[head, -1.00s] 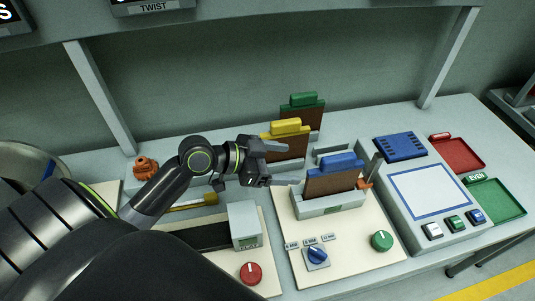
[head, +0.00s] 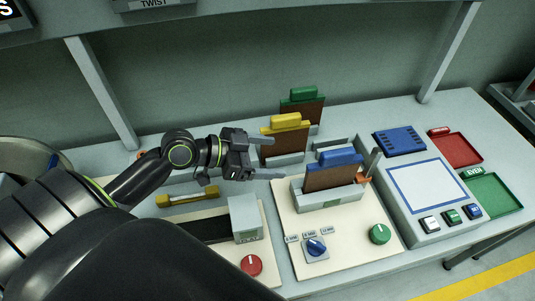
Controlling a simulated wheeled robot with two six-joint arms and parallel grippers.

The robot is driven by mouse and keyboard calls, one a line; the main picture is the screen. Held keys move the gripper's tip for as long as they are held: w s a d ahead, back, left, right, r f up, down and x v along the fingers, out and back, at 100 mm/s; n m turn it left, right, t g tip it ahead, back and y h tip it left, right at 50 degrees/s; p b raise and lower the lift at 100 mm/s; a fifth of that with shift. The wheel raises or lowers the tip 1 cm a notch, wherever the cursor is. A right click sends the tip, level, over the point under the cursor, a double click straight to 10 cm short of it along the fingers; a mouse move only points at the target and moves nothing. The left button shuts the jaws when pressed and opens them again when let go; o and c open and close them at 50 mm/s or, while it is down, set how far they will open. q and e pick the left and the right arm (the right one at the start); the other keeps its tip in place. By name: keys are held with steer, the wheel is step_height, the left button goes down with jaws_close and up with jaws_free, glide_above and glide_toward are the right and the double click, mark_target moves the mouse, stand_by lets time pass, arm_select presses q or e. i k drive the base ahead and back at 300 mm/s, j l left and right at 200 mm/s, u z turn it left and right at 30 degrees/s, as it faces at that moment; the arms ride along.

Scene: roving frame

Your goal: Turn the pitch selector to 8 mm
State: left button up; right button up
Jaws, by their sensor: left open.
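The pitch selector is a blue knob (head: 316,247) on a small grey plate at the front of a cream board. A row of three small labels (head: 309,235) in mm stands behind it; the print is too small to read surely, and I cannot tell which label the knob points at. My left gripper (head: 276,157) is open and empty, with its fingers pointing right. It is above the bench, behind and left of the knob, near the yellow-topped and blue-topped brown boards, and apart from the knob. My right gripper is not in view.
A green knob (head: 380,234) is right of the selector and a red knob (head: 251,265) is left. A grey holder with a blue-topped brown board (head: 334,174) stands behind the selector. A console (head: 428,190) with buttons is at the right. Space in front of the selector is clear.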

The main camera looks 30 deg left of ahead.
mark_target(315, 249)
steer(key=k+l, duration=1.45)
steer(key=k, duration=0.3)
